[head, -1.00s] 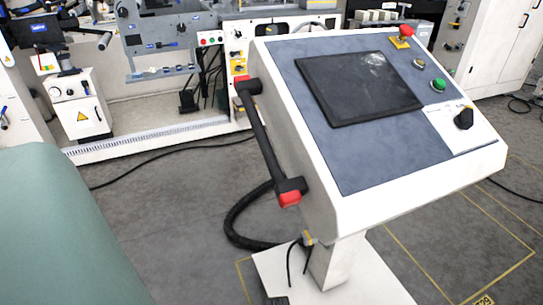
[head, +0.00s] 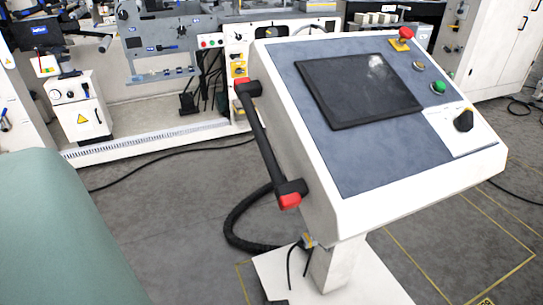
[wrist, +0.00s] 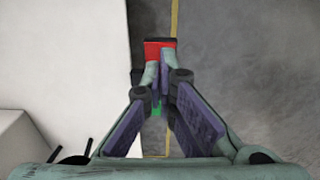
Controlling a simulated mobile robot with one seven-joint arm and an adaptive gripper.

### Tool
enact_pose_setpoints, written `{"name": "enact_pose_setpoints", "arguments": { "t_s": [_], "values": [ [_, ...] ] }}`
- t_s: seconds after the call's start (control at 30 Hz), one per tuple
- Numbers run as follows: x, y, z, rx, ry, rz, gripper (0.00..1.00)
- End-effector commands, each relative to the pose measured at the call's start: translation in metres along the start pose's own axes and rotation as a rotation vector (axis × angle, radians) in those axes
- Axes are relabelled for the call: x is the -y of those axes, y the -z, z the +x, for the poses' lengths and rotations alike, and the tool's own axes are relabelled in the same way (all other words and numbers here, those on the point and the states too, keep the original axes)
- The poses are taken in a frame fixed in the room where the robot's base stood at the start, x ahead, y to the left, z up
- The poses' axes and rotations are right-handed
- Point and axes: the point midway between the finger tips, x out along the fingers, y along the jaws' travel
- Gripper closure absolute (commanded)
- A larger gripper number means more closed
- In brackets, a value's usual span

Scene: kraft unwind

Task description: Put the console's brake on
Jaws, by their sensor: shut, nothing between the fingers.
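The console (head: 325,195) has a sloped white and blue-grey top on a pedestal above a white base plate (head: 350,280). The base plate also fills the left of the wrist view (wrist: 60,60). Beside its edge, low over the floor, is a red part with a black edge (wrist: 160,45), which looks like a brake pedal. A small green patch (wrist: 157,108) shows between my fingers. My gripper (wrist: 159,76) is shut and empty, its fingertips at the near edge of the red part. I cannot tell whether they touch it. The head view does not clearly show my gripper.
A black side handle with red ends (head: 265,145) and a black hose (head: 245,220) are on the console's left. Yellow lines (head: 410,260) mark the grey floor. A large machine (head: 150,110) stands behind. Open floor lies between.

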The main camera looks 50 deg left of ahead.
Motion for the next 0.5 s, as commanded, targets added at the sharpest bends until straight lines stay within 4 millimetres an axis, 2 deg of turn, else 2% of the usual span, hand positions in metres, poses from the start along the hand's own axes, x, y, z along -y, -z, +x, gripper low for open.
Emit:
{"name": "enact_pose_setpoints", "arguments": {
  "t_s": [0.5],
  "values": [
    [-0.0001,0.0001,0.0086,0.0,0.0,0.0,1.0]
  ]
}}
